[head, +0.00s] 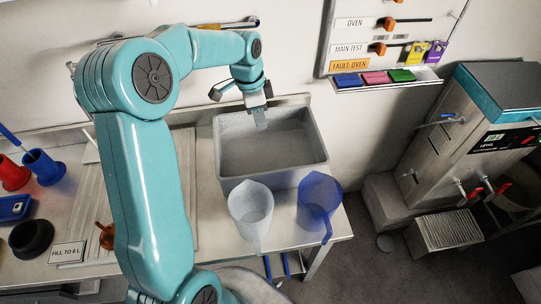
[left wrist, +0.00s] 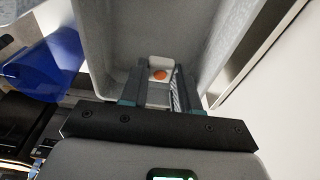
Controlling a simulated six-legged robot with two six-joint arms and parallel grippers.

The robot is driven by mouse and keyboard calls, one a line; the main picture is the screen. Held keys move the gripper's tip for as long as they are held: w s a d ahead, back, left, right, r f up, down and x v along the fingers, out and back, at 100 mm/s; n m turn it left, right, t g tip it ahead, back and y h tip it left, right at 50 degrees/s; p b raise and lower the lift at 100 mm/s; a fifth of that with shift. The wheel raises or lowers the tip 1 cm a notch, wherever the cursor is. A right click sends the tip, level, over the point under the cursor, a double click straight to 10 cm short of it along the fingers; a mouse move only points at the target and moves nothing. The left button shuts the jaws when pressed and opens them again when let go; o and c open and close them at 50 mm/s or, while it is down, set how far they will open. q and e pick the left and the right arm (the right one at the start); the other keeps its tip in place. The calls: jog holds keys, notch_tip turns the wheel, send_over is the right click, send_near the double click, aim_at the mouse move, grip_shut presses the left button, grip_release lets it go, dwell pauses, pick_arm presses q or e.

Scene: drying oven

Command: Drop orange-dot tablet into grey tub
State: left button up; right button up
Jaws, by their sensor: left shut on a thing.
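The orange-dot tablet (left wrist: 160,66) is a small pale piece with an orange dot, between the fingers of my left gripper (left wrist: 160,88) in the left wrist view. The left gripper is shut on it. In the head view my left gripper (head: 261,120) points down over the grey tub (head: 272,182), near its back wall. The tablet is not clear in the head view. The tub is an open rectangular basin, and its walls (left wrist: 220,35) also fill much of the left wrist view. My right gripper is not in view.
A clear jug (head: 251,212) and a blue jug (head: 319,200) stand in front of the tub. A steel machine (head: 465,150) stands at right. Blue and red containers (head: 42,166) are at far left. Blue, pink and green blocks (head: 376,78) sit on a wall ledge.

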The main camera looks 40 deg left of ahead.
pick_arm(q)
jog(key=shift+w+a+f, duration=0.1)
jog(key=shift+w+f, duration=0.05)
jog(key=shift+f, duration=0.4)
jog(key=shift+r, duration=0.2)
jog(key=o, duration=1)
jog(key=shift+o, duration=0.4)
jog(key=shift+f, duration=0.1)
jog(key=shift+r, duration=0.55)
notch_tip(320, 180, up, 15)
jog(key=s+a, duration=0.1)
jog(key=s, duration=0.1)
jog(key=shift+a, duration=0.25)
jog(key=shift+w, duration=0.1)
